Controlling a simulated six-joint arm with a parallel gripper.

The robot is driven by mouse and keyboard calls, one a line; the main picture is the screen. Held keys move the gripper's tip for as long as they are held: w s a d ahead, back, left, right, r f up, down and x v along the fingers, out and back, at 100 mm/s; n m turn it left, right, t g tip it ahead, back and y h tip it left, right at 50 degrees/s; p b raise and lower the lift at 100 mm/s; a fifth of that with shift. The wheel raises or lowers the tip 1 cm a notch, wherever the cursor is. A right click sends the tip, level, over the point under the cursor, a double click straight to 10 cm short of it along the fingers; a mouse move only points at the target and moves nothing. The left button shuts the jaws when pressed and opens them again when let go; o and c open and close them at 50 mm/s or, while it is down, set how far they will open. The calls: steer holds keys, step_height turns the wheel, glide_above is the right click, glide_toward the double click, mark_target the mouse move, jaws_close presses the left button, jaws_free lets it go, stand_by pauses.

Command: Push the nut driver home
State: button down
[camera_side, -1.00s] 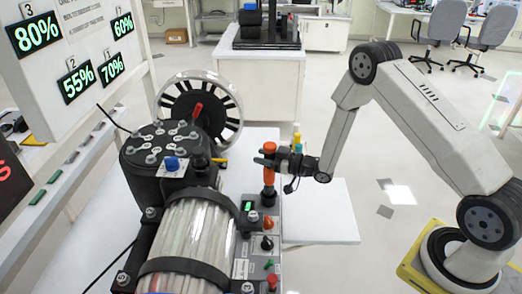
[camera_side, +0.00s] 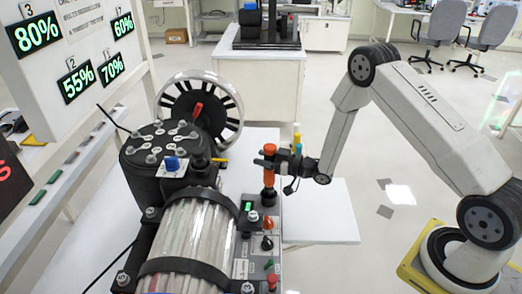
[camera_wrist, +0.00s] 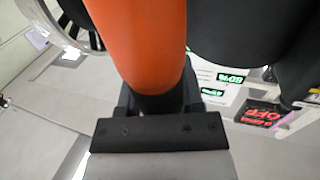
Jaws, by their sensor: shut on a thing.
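The nut driver (camera_side: 269,178) has an orange handle and stands upright in the side view, its dark lower end at the control panel strip beside the clear cylinder. Whether its tip is fully seated cannot be seen. My gripper (camera_side: 268,160) reaches in from the right and is shut on the upper part of the handle. In the wrist view the orange handle (camera_wrist: 145,40) fills the upper middle, between the dark jaws of my gripper (camera_wrist: 155,100). The handle hides most of the fingertips there.
The strapped clear cylinder (camera_side: 185,235) and its black bolted head (camera_side: 165,142) stand close on the left. A spoked wheel (camera_side: 225,105) is behind. Panel knobs (camera_side: 267,243) lie just in front of the driver. The white table (camera_side: 325,215) at right is clear.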

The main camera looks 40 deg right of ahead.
steer(key=shift+f, duration=2)
stand_by(2.0)
steer(key=shift+c, duration=0.7)
jaws_free()
steer(key=shift+f, duration=0.1)
steer(key=v, duration=0.7)
steer(key=shift+s+d, duration=0.15)
steer(key=shift+s, duration=0.25)
